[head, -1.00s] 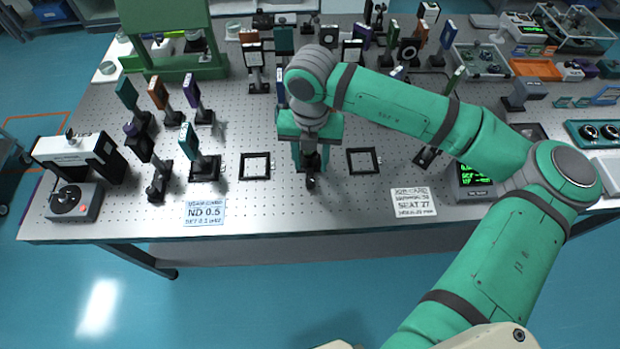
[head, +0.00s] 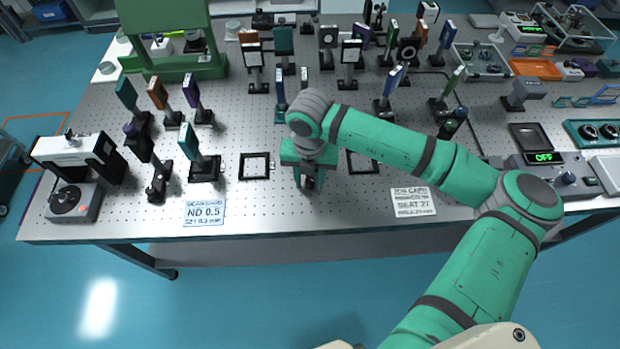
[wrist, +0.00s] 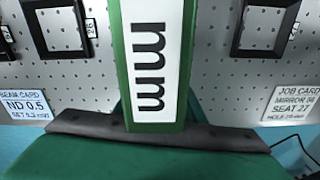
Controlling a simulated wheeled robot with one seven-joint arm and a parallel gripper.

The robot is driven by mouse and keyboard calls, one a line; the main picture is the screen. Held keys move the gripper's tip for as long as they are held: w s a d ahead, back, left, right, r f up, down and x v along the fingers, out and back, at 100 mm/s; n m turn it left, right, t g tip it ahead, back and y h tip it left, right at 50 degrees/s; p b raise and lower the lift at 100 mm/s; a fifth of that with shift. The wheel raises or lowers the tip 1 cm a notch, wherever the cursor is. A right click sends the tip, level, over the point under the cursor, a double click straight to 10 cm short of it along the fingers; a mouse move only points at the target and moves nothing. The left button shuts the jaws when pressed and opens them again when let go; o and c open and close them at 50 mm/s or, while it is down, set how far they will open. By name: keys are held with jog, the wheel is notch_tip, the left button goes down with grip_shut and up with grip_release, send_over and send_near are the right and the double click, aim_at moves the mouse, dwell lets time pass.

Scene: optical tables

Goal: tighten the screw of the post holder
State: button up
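My gripper (head: 308,178) points down low over the front middle of the perforated table, between two black square frames. A dark piece shows under it, too small to name. In the wrist view a green upright bar with a white label reading "mm" (wrist: 156,60) fills the middle; I cannot tell whether it is held. A dark strip and a green surface lie across the bottom of that view. My fingertips are not clear, so their opening cannot be told. No post holder screw can be made out; the bar and my arm hide the spot below.
The left black frame (head: 254,178) and right black frame (head: 363,171) lie flat beside my gripper. The ND 0.5 card (head: 204,212) and the SEAT 27 job card (head: 413,201) lie near the front edge. Several mounted optics stand left and behind. A controller (head: 545,160) sits right.

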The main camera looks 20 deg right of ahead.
aim_at(310, 180)
grip_shut()
jog(key=shift+d+n, duration=0.15)
jog(key=shift+n, duration=2.25)
jog(key=shift+r, duration=0.1)
jog(key=shift+o, duration=1.2)
grip_release()
notch_tip(310, 180, up, 11)
